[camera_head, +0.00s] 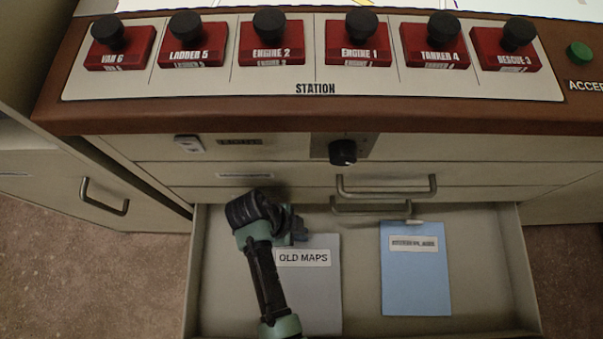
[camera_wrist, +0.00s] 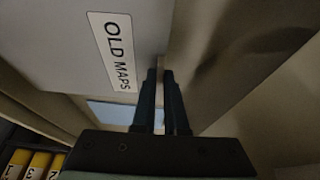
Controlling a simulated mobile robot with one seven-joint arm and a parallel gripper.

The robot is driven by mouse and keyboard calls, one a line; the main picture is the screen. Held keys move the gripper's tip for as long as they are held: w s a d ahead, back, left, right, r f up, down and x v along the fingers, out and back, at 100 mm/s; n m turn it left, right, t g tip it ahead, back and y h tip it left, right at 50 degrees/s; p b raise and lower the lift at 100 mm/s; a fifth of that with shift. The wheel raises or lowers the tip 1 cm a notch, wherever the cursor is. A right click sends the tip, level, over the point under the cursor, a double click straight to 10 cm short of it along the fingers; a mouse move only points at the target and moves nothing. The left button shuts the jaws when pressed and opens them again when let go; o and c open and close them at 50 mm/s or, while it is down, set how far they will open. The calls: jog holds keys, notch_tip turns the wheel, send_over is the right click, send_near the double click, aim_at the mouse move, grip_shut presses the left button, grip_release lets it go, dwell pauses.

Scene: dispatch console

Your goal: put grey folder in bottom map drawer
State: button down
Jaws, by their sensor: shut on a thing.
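The grey folder (camera_head: 312,305), labelled OLD MAPS, is within the outline of the open bottom map drawer (camera_head: 232,292), on its left side. I cannot tell whether it touches the drawer floor. My gripper (camera_head: 297,234) is shut on the folder's edge near the label, and my arm covers its left part. In the wrist view the grey folder (camera_wrist: 55,40) reaches up to my two closed fingers (camera_wrist: 165,78). A blue folder (camera_head: 415,285) with a white label lies in the right part of the drawer; part of it shows in the wrist view (camera_wrist: 112,113).
Closed drawers with a handle (camera_head: 386,187) and a black knob (camera_head: 343,152) are above the open drawer. The console (camera_head: 310,89) carries a row of red station blocks with black knobs. A cabinet door (camera_head: 95,200) is at the left. A bare strip lies between the folders.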

notch_tip(320, 180, down, 4)
jog(key=shift+b, duration=0.95)
jog(key=shift+r, duration=0.15)
jog(key=c, duration=1)
grip_release()
jog(key=shift+o, duration=0.2)
jog(key=p+v, duration=0.5)
jog(key=v, duration=0.7)
